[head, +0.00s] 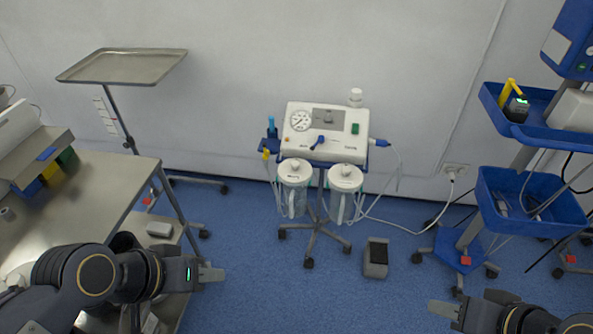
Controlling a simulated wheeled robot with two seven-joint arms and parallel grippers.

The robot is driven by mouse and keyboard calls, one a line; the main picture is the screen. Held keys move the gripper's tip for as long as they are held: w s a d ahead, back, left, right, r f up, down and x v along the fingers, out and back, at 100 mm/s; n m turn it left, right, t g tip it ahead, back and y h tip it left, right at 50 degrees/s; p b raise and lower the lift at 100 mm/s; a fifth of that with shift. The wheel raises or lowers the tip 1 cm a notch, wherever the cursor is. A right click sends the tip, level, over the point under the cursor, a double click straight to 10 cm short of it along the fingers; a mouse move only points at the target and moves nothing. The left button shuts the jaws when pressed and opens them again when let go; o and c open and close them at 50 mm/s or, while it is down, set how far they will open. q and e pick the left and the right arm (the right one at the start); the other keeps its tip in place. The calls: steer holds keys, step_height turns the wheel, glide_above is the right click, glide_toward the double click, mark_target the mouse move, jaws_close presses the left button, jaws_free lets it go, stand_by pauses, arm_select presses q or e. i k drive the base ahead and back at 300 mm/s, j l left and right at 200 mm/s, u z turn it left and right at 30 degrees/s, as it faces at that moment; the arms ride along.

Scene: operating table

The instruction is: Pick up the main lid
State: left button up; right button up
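A white suction unit on a wheeled stand (325,132) stands in the middle, by the wall. Two clear canisters hang under it, one with a left white lid (294,170) and one with a right white lid (345,177). Both lids sit on their canisters. I cannot tell which of them is the main lid. My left gripper (216,273) is at lower left, beside the steel table and apart from the canisters. My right gripper (436,308) is at the bottom right over the floor, also apart. Both look empty; their finger gaps are not clear.
A steel table (115,190) fills the left side, with a tray stand (125,66) behind it. A foot pedal (376,258) lies on the blue floor in front of the unit. A blue cart (530,205) stands at right.

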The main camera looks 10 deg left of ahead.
mark_target(295, 169)
steer(key=i+u, duration=0.4)
steer(key=i+l+u, duration=0.35)
steer(key=i, duration=0.2)
steer(key=i+l+u, duration=0.25)
steer(key=i+u, duration=0.15)
